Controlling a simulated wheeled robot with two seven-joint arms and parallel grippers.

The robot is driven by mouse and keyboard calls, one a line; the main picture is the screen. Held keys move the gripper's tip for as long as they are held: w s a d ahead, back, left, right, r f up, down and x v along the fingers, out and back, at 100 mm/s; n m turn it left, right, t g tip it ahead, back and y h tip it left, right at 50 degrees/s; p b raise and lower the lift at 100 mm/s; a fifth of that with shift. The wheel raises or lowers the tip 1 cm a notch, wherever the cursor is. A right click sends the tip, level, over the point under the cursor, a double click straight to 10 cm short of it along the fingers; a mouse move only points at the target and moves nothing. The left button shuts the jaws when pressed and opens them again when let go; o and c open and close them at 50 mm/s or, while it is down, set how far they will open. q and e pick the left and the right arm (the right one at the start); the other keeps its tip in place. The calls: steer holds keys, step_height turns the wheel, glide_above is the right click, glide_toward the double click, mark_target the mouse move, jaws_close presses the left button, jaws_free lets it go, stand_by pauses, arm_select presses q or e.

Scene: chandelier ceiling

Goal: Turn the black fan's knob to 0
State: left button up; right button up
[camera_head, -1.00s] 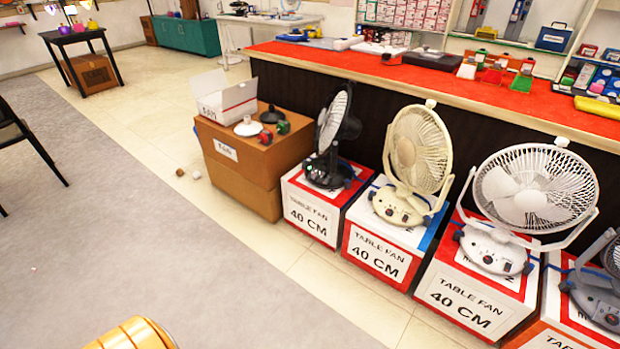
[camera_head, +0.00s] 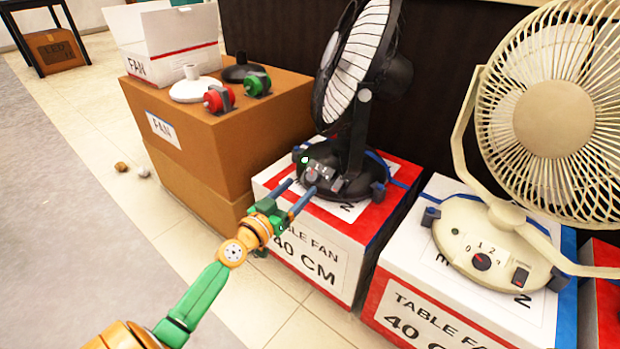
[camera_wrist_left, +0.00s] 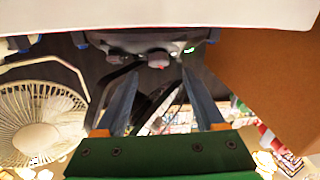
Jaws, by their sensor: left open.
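The black fan (camera_head: 352,90) stands on a white and red TABLE FAN box, its dark base (camera_head: 335,172) facing me. A small grey knob (camera_head: 311,174) sits low on the base front, with a green light just above it. My left gripper (camera_head: 299,187) is open and empty, its two blue-grey fingers pointing at the knob from just in front. The left wrist view, upside down, shows the base (camera_wrist_left: 140,42) and a reddish-grey knob (camera_wrist_left: 158,61) between the fingertips (camera_wrist_left: 160,72). Contact cannot be told. My right gripper is out of view.
A cream fan (camera_head: 554,118) on its own box (camera_head: 455,318) stands to the right. Brown cartons (camera_head: 205,140) with an open white box (camera_head: 165,42) and small parts stand left. A dark counter front is behind. The floor at left is mostly free.

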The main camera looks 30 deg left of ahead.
mark_target(312, 175)
arm_select(q)
steer(key=w, duration=0.5)
steer(key=shift+w+r+b, duration=0.1)
steer(key=shift+b, duration=0.2)
jaws_close()
